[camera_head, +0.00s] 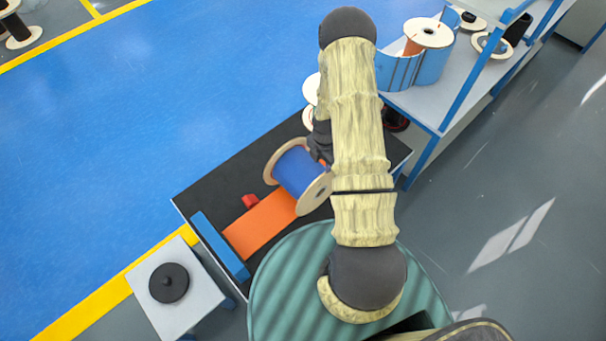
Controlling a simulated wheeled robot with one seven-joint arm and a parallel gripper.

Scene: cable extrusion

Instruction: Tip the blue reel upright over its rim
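The blue reel (297,171) has a blue winding between two pale round flanges. It lies on its side over the black table top (225,180), its axis slanting from upper left to lower right. Its lower right flange (315,194) is near the orange strip. My gripper (319,143) is dark grey and sits at the upper right edge of the reel, close to or touching it. My arm hides much of the gripper and the area to the right. The fingertips cannot be made out, so I cannot tell whether they are open or shut.
A white stool (195,303) bears a black disc (169,283). A shelf (437,108) with reels stands at upper right.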

